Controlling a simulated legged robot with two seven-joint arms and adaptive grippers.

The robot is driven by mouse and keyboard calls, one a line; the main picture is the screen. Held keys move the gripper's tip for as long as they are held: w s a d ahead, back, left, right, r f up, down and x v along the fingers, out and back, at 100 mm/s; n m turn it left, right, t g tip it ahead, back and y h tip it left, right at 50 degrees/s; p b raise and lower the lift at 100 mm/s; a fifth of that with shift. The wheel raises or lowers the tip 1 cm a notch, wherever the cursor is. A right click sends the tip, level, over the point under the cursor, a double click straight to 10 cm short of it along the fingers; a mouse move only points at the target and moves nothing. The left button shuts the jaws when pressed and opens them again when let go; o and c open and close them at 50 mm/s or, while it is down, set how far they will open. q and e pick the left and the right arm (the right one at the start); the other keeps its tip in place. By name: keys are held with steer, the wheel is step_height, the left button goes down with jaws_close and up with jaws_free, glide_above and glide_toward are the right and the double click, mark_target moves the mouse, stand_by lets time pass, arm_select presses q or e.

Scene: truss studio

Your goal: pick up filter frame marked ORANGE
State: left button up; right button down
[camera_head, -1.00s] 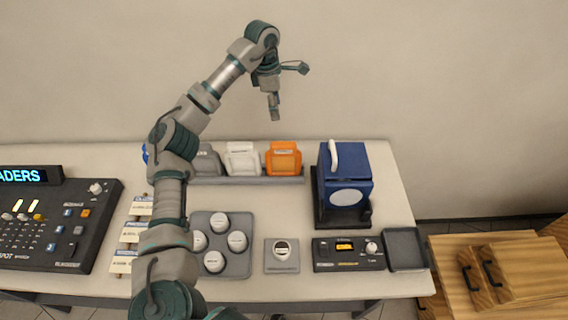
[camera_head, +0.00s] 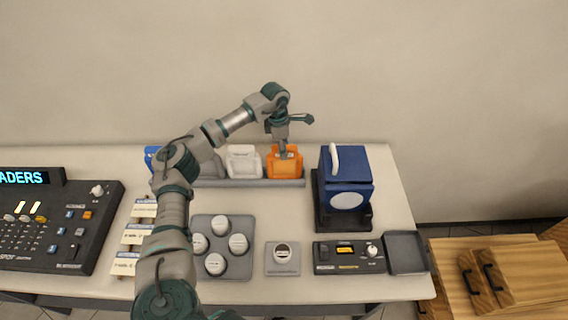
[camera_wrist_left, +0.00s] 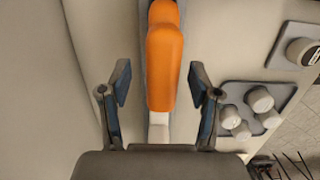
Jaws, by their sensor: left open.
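The orange filter frame (camera_head: 284,166) stands upright in a grey rack (camera_head: 250,183) at the back of the table, at the right end of a row. My left gripper (camera_head: 284,152) is right above it, pointing down, over its top edge. In the left wrist view the orange frame (camera_wrist_left: 164,65) lies between the two spread fingers of my left gripper (camera_wrist_left: 160,95), with a gap on each side. The left gripper is open and empty. My right gripper is not in view.
A white frame (camera_head: 243,162) stands left of the orange one, with grey and blue frames further left, partly behind my arm. A blue box-shaped device (camera_head: 345,180) stands to the right. A tray of white round caps (camera_head: 222,246) and a control box (camera_head: 348,256) lie in front.

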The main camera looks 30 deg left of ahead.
arm_select(q)
steer(key=shift+d+f, duration=0.1)
steer(key=shift+f, duration=0.2)
jaws_close()
